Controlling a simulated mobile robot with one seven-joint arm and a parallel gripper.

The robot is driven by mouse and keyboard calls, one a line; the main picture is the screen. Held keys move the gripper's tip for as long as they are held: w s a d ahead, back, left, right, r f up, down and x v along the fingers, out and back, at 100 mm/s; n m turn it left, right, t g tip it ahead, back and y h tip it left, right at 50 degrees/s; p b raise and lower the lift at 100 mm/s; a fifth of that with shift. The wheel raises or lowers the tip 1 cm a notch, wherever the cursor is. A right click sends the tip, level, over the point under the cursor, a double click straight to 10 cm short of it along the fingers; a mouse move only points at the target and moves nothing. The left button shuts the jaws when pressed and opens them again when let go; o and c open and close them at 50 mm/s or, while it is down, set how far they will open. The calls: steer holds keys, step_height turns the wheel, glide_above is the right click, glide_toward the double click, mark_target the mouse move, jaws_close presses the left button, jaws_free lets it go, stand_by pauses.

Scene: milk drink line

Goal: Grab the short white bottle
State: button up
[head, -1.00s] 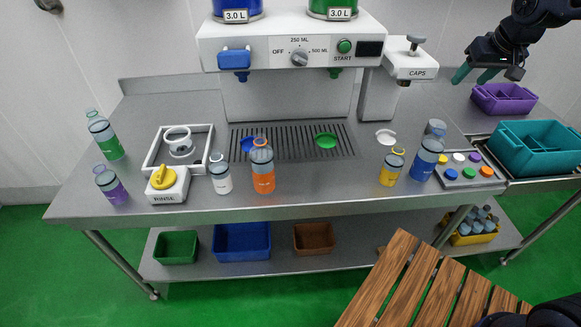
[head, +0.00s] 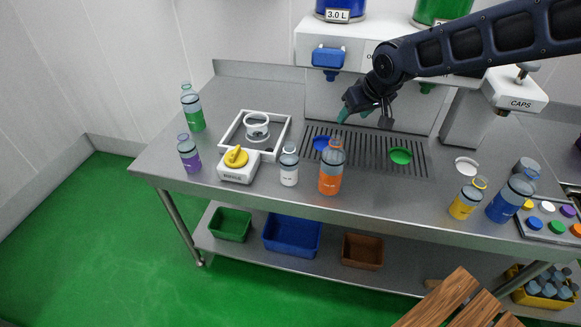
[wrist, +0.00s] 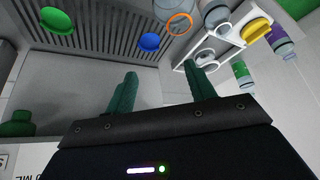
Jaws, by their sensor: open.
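The short white bottle (head: 289,168) stands upright on the steel counter in the head view, between the yellow-knobbed rinse unit and the taller orange bottle. In the wrist view the white bottle (wrist: 216,16) shows near the top edge, partly cut off. My gripper (head: 355,114) is open and empty, with teal fingers. It hangs above the drip grate area, right of and behind the white bottle, apart from it. In the wrist view my gripper's fingers (wrist: 160,82) are spread with nothing between them.
The orange bottle (head: 331,170) stands just right of the white one. The rinse unit (head: 238,170) is close on its left. Purple (head: 189,155) and green (head: 193,110) bottles stand farther left. A blue cap (head: 321,144) and a green cap (head: 400,156) lie on the grate.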

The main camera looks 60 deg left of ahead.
steer(key=n+g, duration=0.1)
steer(key=n, duration=0.1)
glide_toward(291, 146)
steer(key=x, duration=0.4)
steer(key=shift+d+f, duration=0.3)
steer(key=shift+f, duration=0.05)
steer(key=shift+a+x, duration=0.15)
steer(key=shift+x, duration=1.2)
steer(key=shift+a+x, duration=0.15)
steer(key=shift+x, duration=1.2)
steer(key=shift+s+r, duration=0.1)
steer(key=shift+r, duration=0.05)
steer(key=shift+c, duration=0.2)
jaws_close()
